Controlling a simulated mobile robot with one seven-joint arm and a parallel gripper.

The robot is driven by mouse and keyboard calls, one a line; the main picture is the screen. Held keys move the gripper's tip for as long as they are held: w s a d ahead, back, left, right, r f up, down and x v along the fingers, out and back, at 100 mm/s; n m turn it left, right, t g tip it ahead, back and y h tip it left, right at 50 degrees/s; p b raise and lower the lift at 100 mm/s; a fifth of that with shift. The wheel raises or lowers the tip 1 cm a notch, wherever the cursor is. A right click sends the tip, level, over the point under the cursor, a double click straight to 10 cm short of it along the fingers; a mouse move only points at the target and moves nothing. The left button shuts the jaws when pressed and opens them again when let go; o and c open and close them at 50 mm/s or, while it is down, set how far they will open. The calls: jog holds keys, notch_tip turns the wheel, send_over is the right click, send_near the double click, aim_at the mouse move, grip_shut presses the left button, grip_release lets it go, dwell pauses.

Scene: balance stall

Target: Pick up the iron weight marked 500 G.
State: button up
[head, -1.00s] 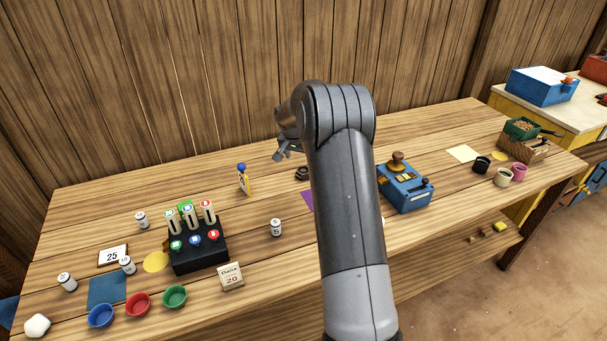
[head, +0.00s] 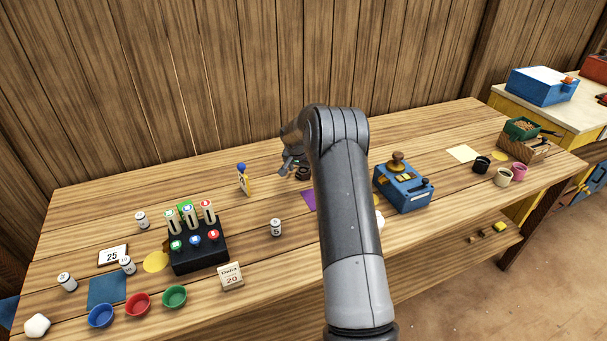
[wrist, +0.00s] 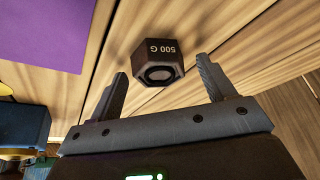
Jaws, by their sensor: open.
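The iron weight marked 500 G (wrist: 158,62) is a small dark six-sided block with a round recess, on the wooden table. In the wrist view it lies just beyond the fingertips, roughly midway between them and not touched. In the head view the weight (head: 302,171) shows as a small dark shape at the back of the table, partly hidden beside my gripper. My gripper (wrist: 161,80) is open and empty. It also shows in the head view (head: 291,170), close to the weight, with my arm hiding part of the table.
A purple sheet (head: 308,200) lies near the weight; a blue box with a brown knob (head: 405,190) stands to the right. A small yellow stand with a blue ball (head: 243,180) is to the left. The black rack (head: 198,250) and several white canisters are farther left.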

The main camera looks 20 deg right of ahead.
jog(key=shift+c, duration=0.6)
jog(key=shift+r, duration=0.15)
jog(key=c, duration=1.4)
